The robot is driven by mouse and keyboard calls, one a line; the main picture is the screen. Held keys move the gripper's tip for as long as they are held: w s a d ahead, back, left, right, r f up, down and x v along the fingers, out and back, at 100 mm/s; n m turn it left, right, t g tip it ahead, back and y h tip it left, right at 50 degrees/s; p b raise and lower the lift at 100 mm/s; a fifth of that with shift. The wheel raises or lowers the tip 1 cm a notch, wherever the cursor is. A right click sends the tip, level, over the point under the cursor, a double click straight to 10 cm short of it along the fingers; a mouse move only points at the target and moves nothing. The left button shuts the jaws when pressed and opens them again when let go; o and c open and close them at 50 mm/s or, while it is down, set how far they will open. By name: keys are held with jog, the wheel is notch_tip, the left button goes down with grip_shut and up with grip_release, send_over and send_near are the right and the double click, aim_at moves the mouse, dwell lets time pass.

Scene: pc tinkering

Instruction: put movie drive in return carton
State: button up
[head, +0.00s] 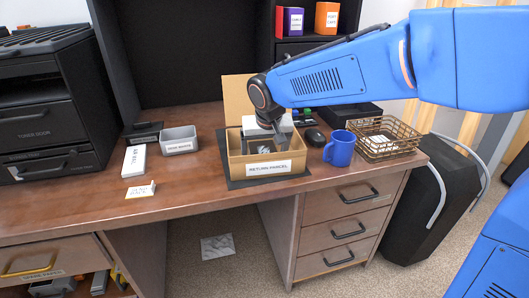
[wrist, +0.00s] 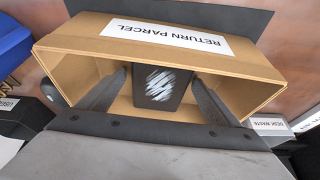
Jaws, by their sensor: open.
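The return carton (head: 238,168), an open cardboard box labelled RETURN PARCEL, stands on a dark mat on the desk with its back flap raised. In the wrist view the carton (wrist: 75,42) appears upside down. A dark block with a smudged white label, seemingly the movie drive (wrist: 163,84), is inside the carton's walls. My gripper (head: 265,142) reaches down into the carton. Its fingers (wrist: 158,78) are open on either side of the drive, with no clear grip on it. The drive's underside is hidden, so I cannot tell whether it rests on the carton floor.
A blue mug (head: 340,149), a wire basket (head: 386,138) and a dark mouse (head: 315,136) stand to the carton's right. A grey bin (head: 179,140), a white box (head: 134,161) and a small card (head: 141,190) are to its left. The desk's front left is mostly clear.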

jog(key=a+v, duration=0.1)
jog(key=v, duration=1.1)
jog(key=s+d+f, duration=0.1)
jog(key=s+d, duration=0.2)
jog(key=d, duration=0.4)
jog(key=s+d+f+m, duration=0.1)
jog(key=s+d, duration=0.3)
jog(key=d, duration=0.2)
jog(key=s+d+f, duration=0.1)
jog(key=s+d, duration=0.2)
jog(key=d, duration=0.4)
jog(key=s+d+f, duration=0.5)
jog(key=s, duration=0.2)
jog(key=s+d+f+m, duration=0.1)
jog(key=s+d+f, duration=0.4)
jog(key=s, duration=0.3)
jog(key=shift+f+h, duration=0.2)
jog(key=shift+h, duration=0.2)
jog(key=shift+a, duration=0.15)
